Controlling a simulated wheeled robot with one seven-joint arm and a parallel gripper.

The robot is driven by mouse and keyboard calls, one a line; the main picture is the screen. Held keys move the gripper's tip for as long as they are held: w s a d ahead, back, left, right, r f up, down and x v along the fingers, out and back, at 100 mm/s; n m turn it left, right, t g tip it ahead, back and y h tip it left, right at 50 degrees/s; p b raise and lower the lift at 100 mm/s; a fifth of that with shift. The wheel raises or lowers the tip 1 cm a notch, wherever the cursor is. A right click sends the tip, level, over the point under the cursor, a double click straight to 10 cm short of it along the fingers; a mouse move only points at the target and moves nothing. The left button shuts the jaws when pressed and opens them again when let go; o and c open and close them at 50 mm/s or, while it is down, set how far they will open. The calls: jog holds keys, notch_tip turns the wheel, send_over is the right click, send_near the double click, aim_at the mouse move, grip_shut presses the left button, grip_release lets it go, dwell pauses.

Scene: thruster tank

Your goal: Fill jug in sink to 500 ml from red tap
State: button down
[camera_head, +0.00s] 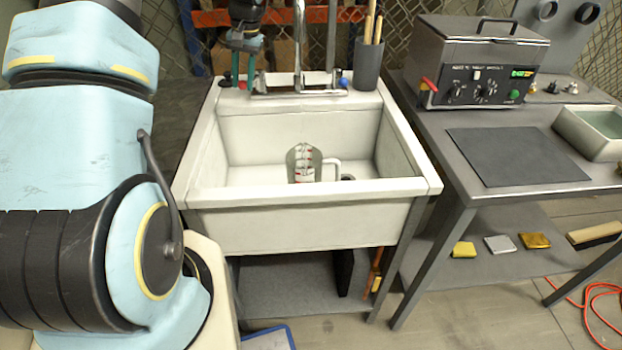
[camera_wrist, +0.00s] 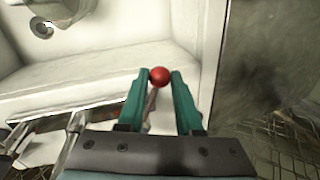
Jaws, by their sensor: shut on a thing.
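The clear jug (camera_head: 303,163) stands in the white sink (camera_head: 315,237), with red marks on its side and a white handle to the right. I cannot read a water level in it, and I see no clear stream of water. The chrome tap (camera_head: 299,82) is at the back of the sink. Its red tap knob (camera_wrist: 159,76) is between the tips of my gripper's teal fingers (camera_wrist: 160,84), which are shut on it. In the head view my gripper (camera_head: 243,82) reaches down at the tap's left end. The blue tap knob (camera_head: 343,82) is at the right end, free.
A dark cup with wooden sticks (camera_head: 369,62) stands on the sink's back right corner. To the right, a steel bench holds a metal bath unit (camera_head: 477,62), a dark mat (camera_head: 515,156) and a pale tray (camera_head: 592,132). The sink's drain (camera_wrist: 40,28) shows in the wrist view.

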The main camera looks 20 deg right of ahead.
jog(key=shift+w+a, duration=0.15)
jog(key=shift+a, duration=0.25)
jog(key=w+a, duration=0.1)
jog(key=w+a+p, duration=0.1)
jog(key=w, duration=0.1)
jog(key=shift+w+a, duration=0.1)
jog(key=shift+a, duration=0.15)
jog(key=shift+a+f, duration=0.1)
jog(key=shift+a, duration=0.1)
dwell(3.4)
